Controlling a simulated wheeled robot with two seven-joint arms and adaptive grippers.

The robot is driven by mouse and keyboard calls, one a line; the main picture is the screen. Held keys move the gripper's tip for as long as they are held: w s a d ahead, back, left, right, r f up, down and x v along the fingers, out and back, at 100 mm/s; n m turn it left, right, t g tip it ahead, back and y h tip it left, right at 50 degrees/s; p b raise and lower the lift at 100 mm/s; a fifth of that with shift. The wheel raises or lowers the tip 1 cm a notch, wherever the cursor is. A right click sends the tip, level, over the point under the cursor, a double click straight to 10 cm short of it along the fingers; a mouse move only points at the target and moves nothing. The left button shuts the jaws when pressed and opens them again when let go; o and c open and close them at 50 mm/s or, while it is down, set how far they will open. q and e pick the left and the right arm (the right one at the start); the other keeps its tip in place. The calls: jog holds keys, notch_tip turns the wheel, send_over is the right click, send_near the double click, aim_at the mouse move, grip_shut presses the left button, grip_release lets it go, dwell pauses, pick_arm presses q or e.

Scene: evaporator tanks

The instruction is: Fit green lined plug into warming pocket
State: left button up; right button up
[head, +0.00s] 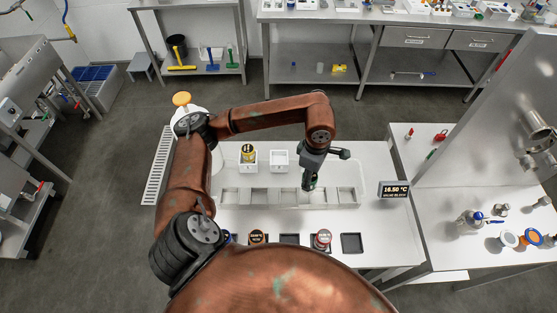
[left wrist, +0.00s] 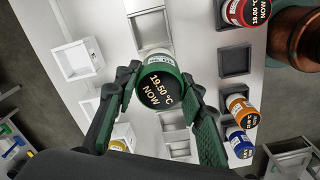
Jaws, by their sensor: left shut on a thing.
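My left gripper (head: 309,184) hangs over the right half of a white tray with a row of square pockets (head: 294,197). In the left wrist view its two fingers (left wrist: 165,95) are shut on the green lined plug (left wrist: 160,84), whose black top reads 19.50 °C NOW. The plug is between the fingertips, with the row of pockets (left wrist: 152,28) beneath; I cannot tell its exact height. In the head view the gripper mostly hides the plug. Which pocket is the warming one cannot be told. My right gripper is not in view.
Behind the tray are an empty white box (head: 279,159) and one with a yellow plug (head: 248,153). A 16.50 °C display (head: 395,190) stands right.

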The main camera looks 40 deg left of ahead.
pick_arm(q)
jog(key=n, duration=0.3)
jog(key=a+r+n, duration=0.1)
jog(key=n, duration=0.1)
jog(key=shift+w+p, duration=0.2)
jog(key=shift+p, duration=0.1)
jog(key=n, duration=0.2)
jog(key=shift+a+r+n, duration=0.15)
jog(key=shift+r+n, duration=0.05)
jog(key=shift+n, duration=0.2)
jog(key=w+a+f+n+p, duration=0.1)
jog(key=w+a+n+p, duration=0.15)
jog(key=a+n, duration=0.7)
jog(key=w+a+n+p, duration=0.2)
jog(key=a+n+p, duration=0.2)
jog(key=n, duration=1.1)
jog(key=a+f, duration=0.1)
jog(key=f, duration=0.1)
jog(key=w+a+f+p, duration=0.1)
jog(key=f, duration=0.2)
jog(key=w+a+f+p, duration=0.1)
jog(key=a+f, duration=0.1)
jog(key=f, duration=0.1)
jog(key=shift+f, duration=0.35)
